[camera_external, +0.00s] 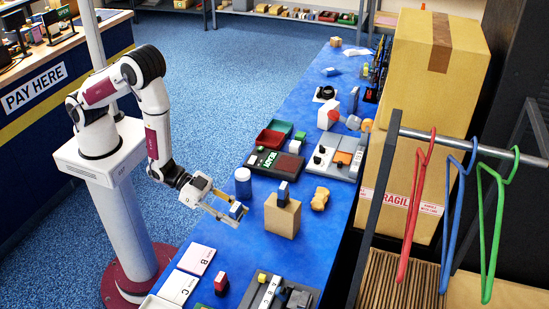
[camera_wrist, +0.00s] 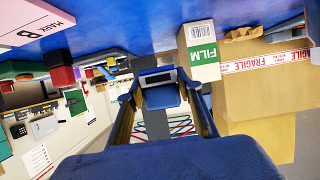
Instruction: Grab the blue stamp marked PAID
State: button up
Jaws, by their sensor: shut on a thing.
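My gripper (camera_external: 241,216) is over the near left part of the blue counter, to the left of the cardboard block. Its two fingers are shut on a small blue stamp (camera_external: 236,210). In the wrist view, the held blue stamp (camera_wrist: 162,97) sits between the fingers of my gripper (camera_wrist: 160,82), with a pale and dark band at its far end. I cannot read any PAID marking on it. Another small dark blue and grey stamp (camera_external: 283,189) stands upright on top of the cardboard block (camera_external: 282,218).
A tan lump (camera_external: 320,199) lies right of the block. White cards marked B (camera_external: 197,259) and C (camera_external: 178,287), a red stamp (camera_external: 221,282) and a grey tray (camera_external: 262,292) are nearer. Hangers (camera_external: 415,215) hang at right.

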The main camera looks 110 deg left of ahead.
jog(key=shift+r, duration=1.2)
